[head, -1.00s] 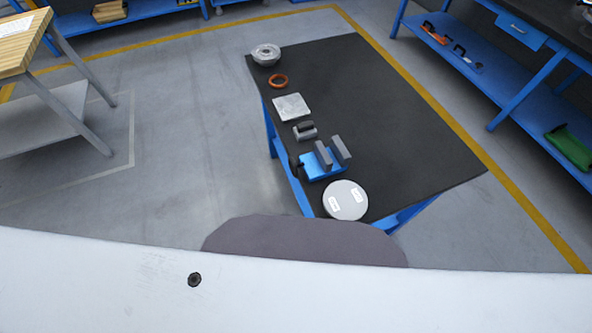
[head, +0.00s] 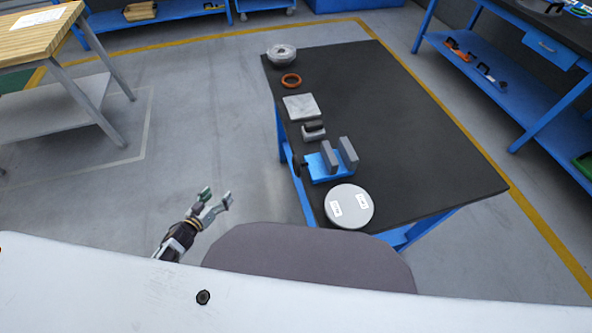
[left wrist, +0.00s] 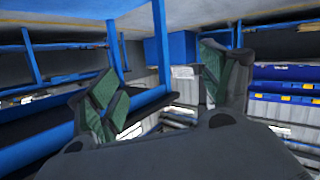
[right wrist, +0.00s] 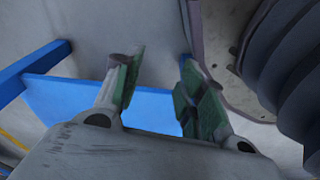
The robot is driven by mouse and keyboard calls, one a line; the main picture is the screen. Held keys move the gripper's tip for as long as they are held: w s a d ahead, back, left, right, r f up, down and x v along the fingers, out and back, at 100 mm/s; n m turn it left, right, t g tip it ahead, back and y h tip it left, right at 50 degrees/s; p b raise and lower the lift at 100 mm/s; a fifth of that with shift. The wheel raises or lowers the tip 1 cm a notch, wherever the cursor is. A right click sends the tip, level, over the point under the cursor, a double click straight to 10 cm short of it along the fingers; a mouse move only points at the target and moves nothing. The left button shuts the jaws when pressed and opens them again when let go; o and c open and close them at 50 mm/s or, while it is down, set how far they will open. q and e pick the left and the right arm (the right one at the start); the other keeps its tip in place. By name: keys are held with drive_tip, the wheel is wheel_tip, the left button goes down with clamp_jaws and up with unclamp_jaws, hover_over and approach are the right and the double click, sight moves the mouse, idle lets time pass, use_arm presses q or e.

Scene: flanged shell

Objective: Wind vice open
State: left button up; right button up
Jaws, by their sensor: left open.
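The vice has a blue base (head: 320,174) and two upright grey jaws (head: 338,156) with a gap between them. It stands near the left edge of the black-topped table (head: 420,160). A dark part (head: 297,165), perhaps its handle, sticks out at its left side over the table edge. My left gripper (head: 216,201) is open and empty, over the floor to the left of the table and apart from the vice. Its green-padded fingers are spread in the left wrist view (left wrist: 160,88). My right gripper (right wrist: 160,75) is open and empty; the head view does not show it.
A round grey plate (head: 350,207) lies in front of the vice. Behind it are a small grey block (head: 313,131), a square plate (head: 301,107), an orange ring (head: 291,80) and a flanged metal part (head: 281,54). The table's right side is clear. A wooden-topped bench (head: 40,38) stands left.

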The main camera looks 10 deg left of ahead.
sight(294, 167)
use_arm(q)
drive_tip(key=w+d+r+m+h+b, duration=0.15)
drive_tip(key=d+r+h, duration=0.25)
drive_tip(key=r, duration=0.4)
drive_tip(key=w+d+r+m+h+b, duration=0.1)
drive_tip(key=d+r+m+h+b, duration=0.15)
drive_tip(key=r, duration=0.65)
drive_tip(key=s+d+r+m+g+h+b, duration=0.4)
drive_tip(key=s+d+r+m+g+h, duration=0.1)
drive_tip(key=s+d+r, duration=0.4)
wheel_tip(294, 167, up, 2)
drive_tip(key=d+g+h, duration=0.1)
drive_tip(key=d+g, duration=0.1)
drive_tip(key=shift+d+m+h+b, duration=0.3)
drive_tip(key=shift+d+m+h, duration=0.05)
drive_tip(key=shift+d+m, duration=0.05)
use_arm(e)
drive_tip(key=w+a+r, duration=0.2)
drive_tip(key=w+r, duration=0.1)
drive_tip(key=r, duration=0.4)
drive_tip(key=w+a+r, duration=0.2)
drive_tip(key=w+r, duration=0.1)
drive_tip(key=r, duration=0.4)
drive_tip(key=shift+a+y, duration=0.3)
drive_tip(key=shift+y, duration=0.1)
drive_tip(key=shift+r, duration=0.1)
